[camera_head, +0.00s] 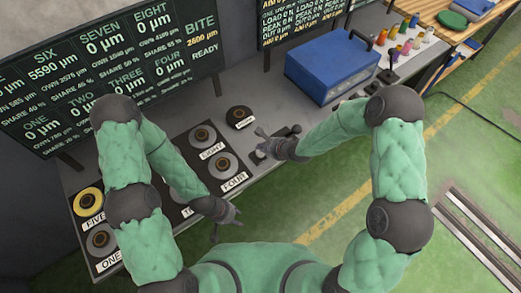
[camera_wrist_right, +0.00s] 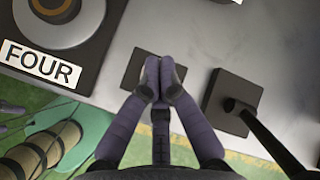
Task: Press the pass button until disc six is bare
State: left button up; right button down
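The board (camera_head: 110,75) reads SIX 5590 µm, SEVEN 0, EIGHT 0, BITE 2600 µm, READY. Disc six itself is not visible; my left arm covers the middle of the disc panel. My right gripper (camera_head: 260,143) is at the bench's front edge, right of disc FOUR (camera_head: 222,166). In the right wrist view its fingers (camera_wrist_right: 158,62) are pressed together with nothing between them, over a small dark square pad (camera_wrist_right: 133,72). No label shows on the pad, and the fingers hide its middle; contact is unclear. My left gripper (camera_head: 226,230) hangs open and empty in front of the panel.
A dark block with a lever (camera_wrist_right: 222,92) stands right of the pad. A yellow disc FIVE (camera_head: 88,201), disc ONE (camera_head: 101,239) and disc EIGHT (camera_head: 202,137) sit on the panel.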

jog(key=shift+f, duration=0.8)
dwell(0.9)
jog(key=shift+r, duration=0.15)
jog(key=shift+r+p, duration=0.85)
jog(key=shift+p, duration=0.05)
jog(key=shift+r, duration=0.1)
notch_tip(320, 180, up, 5)
jog(key=p, duration=0.5)
dwell(0.8)
